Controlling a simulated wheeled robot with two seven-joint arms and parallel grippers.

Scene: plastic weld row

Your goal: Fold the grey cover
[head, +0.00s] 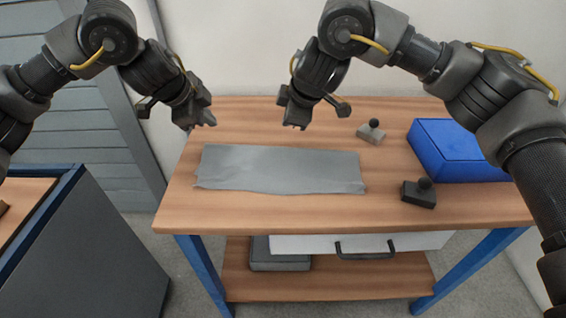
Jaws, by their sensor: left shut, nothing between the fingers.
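The grey cover (280,169) lies on the wooden workbench (400,209) as a long, low strip running left to right. Its left end and front edge look slightly uneven. My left gripper (203,121) is above the bench's back left, behind the cover's left end; it is shut and empty. My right gripper (297,118) hangs behind the middle of the cover, apart from it, and its finger gap is not clear. Nothing shows in it.
A blue box (458,150) stands at the back right. A light grey block with a black knob (371,132) and a dark one (420,193) are right of the cover. A drawer (362,246) and a grey case (279,260) are below.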

